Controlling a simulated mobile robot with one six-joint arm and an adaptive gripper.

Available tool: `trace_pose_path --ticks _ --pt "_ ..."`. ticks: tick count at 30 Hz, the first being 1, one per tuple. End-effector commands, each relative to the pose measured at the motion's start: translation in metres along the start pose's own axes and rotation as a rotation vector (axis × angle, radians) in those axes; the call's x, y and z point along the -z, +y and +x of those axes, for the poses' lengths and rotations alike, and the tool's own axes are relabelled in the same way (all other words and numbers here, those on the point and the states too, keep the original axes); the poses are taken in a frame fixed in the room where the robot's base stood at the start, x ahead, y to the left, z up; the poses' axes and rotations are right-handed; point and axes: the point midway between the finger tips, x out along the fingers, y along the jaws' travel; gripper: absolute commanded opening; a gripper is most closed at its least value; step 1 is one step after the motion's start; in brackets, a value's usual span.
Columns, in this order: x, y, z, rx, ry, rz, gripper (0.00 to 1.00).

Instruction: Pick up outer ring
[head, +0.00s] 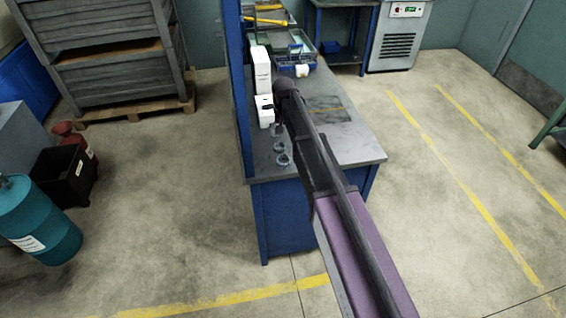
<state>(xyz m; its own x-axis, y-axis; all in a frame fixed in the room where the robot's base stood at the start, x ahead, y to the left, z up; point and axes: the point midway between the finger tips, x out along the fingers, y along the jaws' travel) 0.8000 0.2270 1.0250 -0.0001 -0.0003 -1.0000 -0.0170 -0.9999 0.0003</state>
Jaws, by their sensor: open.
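Two small grey rings lie near the left front of the grey bench top (345,153). One ring (279,147) is slightly farther back and the other ring (283,159) is nearer the front edge. I cannot tell at this size which is the outer ring. My gripper (277,130) is small and dark at the far end of my arm, partly hidden by it. It is open and appears just behind the two rings, apart from them. Its height above the bench is hard to judge.
White boxes (261,70) stand at the bench's left, beside a blue upright post (238,95). A dark flat plate (328,108) lies right of my arm. A blue tray (294,60) is farther back. The bench's right front is clear.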

Motion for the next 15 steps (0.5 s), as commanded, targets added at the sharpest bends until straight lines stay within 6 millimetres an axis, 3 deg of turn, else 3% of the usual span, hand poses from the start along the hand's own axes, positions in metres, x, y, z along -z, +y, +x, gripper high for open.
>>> trace_pose_path --ticks 8,15 --pt "-0.001 0.000 0.002 0.000 0.000 -0.001 1.00" --pt "-0.001 0.000 0.015 0.000 0.000 -0.001 1.00"
